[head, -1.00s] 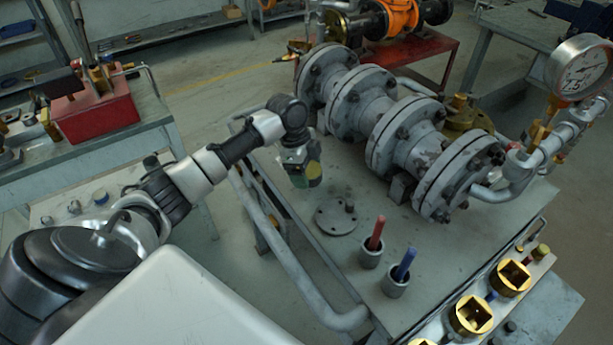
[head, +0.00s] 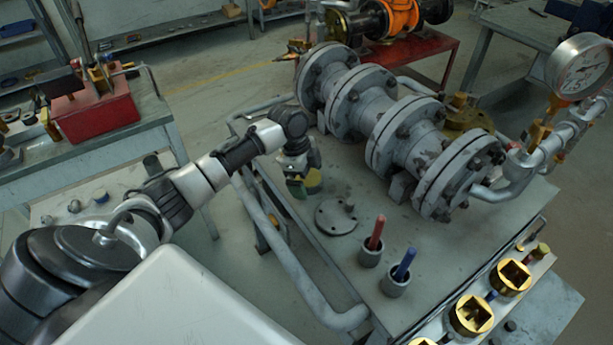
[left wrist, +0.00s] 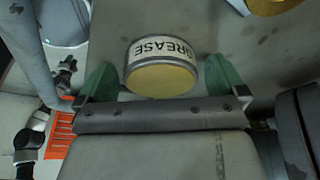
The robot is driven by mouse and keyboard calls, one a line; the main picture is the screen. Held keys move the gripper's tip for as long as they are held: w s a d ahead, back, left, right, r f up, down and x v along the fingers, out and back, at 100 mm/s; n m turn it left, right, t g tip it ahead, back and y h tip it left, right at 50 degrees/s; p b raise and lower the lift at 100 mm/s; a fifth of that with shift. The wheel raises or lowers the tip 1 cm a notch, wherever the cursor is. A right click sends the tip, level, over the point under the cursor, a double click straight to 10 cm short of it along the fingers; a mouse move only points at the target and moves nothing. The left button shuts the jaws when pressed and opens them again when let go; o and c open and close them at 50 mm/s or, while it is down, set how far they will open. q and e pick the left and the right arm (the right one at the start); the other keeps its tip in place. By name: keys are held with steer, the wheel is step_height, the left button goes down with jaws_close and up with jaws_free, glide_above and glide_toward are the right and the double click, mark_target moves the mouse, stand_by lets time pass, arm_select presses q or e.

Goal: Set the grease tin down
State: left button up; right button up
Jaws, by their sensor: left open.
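The grease tin (left wrist: 160,66) has a white band reading "GREASE" and a yellow face, in the left wrist view. It sits between the two green fingers of my open left gripper (left wrist: 160,80), with a gap showing on each side. In the head view my left gripper (head: 299,184) is low over the left edge of the grey bench top (head: 330,260). Yellow of the tin (head: 314,181) shows beside its green finger. The tin seems to be at the bench surface, but its contact is hidden. My right gripper is out of view.
A round flange plate (head: 334,218) lies just right of the gripper. Two cups hold a red rod (head: 377,232) and a blue rod (head: 404,262). The large flanged pipe (head: 385,125) stands behind. A tube rail (head: 275,240) runs along the bench's left side.

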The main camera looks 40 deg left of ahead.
arm_select(q)
steer(key=v, duration=1.2)
steer(key=shift+r, duration=0.2)
steer(key=shift+d+f, duration=0.1)
